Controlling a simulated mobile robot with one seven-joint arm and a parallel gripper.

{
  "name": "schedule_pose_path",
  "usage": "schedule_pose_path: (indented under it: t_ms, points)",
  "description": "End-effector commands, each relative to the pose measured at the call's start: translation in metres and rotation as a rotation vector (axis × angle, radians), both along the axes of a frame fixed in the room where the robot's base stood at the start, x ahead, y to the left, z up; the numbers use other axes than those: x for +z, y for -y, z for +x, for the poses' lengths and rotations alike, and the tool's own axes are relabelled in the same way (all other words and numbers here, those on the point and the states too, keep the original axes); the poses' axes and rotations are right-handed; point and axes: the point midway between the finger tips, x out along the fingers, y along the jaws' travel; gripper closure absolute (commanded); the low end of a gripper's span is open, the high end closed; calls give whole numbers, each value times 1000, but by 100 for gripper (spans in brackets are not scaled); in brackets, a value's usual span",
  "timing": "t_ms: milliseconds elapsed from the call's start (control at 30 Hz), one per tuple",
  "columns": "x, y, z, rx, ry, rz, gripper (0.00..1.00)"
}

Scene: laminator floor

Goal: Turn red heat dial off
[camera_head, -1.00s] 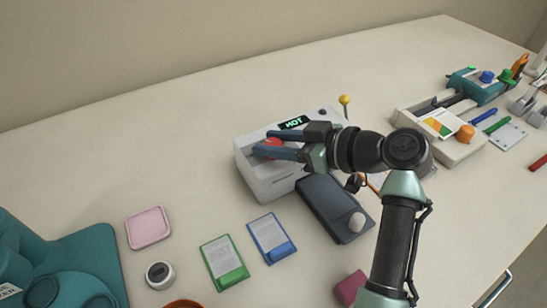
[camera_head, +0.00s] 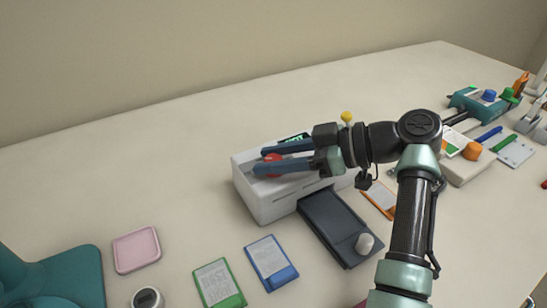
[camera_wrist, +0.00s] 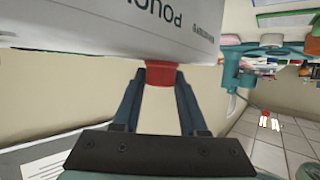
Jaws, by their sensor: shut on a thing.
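The white laminator (camera_head: 268,201) stands on the table in the head view, with a green-lit display (camera_head: 293,138) on top, now partly hidden by my gripper. The red heat dial (camera_head: 273,160) is on its top face. My gripper (camera_head: 262,161) reaches in from the right with one blue finger on either side of the dial, shut on it. In the wrist view the red dial (camera_wrist: 159,75) sits between the two fingertips, against the laminator's white body (camera_wrist: 150,30).
A dark tray (camera_head: 335,225) with a white knob (camera_head: 364,244) extends from the laminator's front. A yellow-topped pin (camera_head: 346,117) is behind. Blue (camera_head: 270,262) and green (camera_head: 218,284) card packs and a pink tray (camera_head: 136,249) lie at front left. The table's back left is clear.

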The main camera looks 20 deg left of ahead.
Motion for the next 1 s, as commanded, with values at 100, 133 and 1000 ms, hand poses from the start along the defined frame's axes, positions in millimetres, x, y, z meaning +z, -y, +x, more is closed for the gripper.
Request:
schedule_pose_path:
  t_ms: [100, 133, 1000]
  points:
    - [-3, 0, -1, 3, -5, -6, 56]
    - [-3, 0, -1, 3, -5, -6, 51]
    - [29, 71, 10, -4, 0, -2, 29]
